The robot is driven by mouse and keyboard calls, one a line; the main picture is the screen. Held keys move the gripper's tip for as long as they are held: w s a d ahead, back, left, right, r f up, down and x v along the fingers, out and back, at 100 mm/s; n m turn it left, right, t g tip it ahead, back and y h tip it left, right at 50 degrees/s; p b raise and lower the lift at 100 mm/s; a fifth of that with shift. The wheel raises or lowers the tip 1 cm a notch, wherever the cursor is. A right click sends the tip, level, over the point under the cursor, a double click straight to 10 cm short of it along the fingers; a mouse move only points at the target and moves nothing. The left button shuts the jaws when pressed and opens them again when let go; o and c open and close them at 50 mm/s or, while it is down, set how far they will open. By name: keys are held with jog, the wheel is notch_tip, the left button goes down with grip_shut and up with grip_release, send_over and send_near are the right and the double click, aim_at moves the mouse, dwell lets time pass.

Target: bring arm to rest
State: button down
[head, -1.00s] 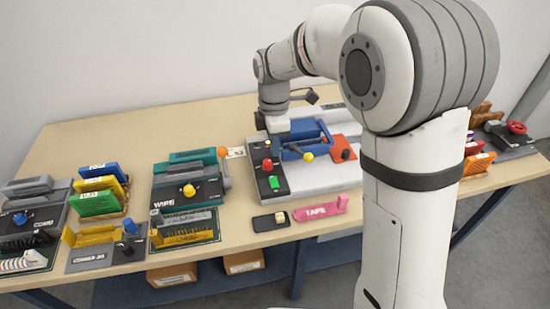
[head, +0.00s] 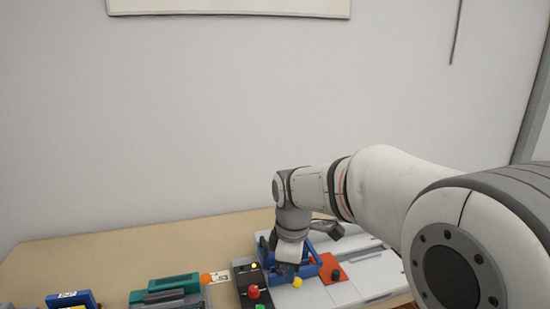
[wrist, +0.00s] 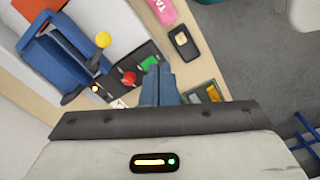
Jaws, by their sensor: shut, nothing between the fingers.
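My arm reaches from the right of the head view over the machine on the bench. My gripper (head: 287,270) points down at the machine's blue frame (head: 311,265); in the head view the fingertips are partly hidden against it. In the wrist view my gripper (wrist: 158,82) shows its two blue-grey fingers pressed together, with nothing between them. Beside the fingers there are the machine's dark panel with a red knob (wrist: 129,78) and a green button (wrist: 150,62). The fingers appear apart from these, though the height above them is hard to judge.
An orange plate (head: 331,268) lies right of the blue frame. A teal device (head: 166,288) with an orange ball stands to the left. A black block (wrist: 182,40) and a pink tape holder (wrist: 162,10) lie near the bench edge. The back left of the bench (head: 120,248) is bare.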

jog(key=s+d+m+t, duration=0.3)
jog(key=s+d+m, duration=0.9)
jog(key=s+m, duration=0.3)
jog(key=shift+s+r+m, duration=0.25)
jog(key=shift+s+m, duration=0.05)
jog(key=shift+s, duration=0.05)
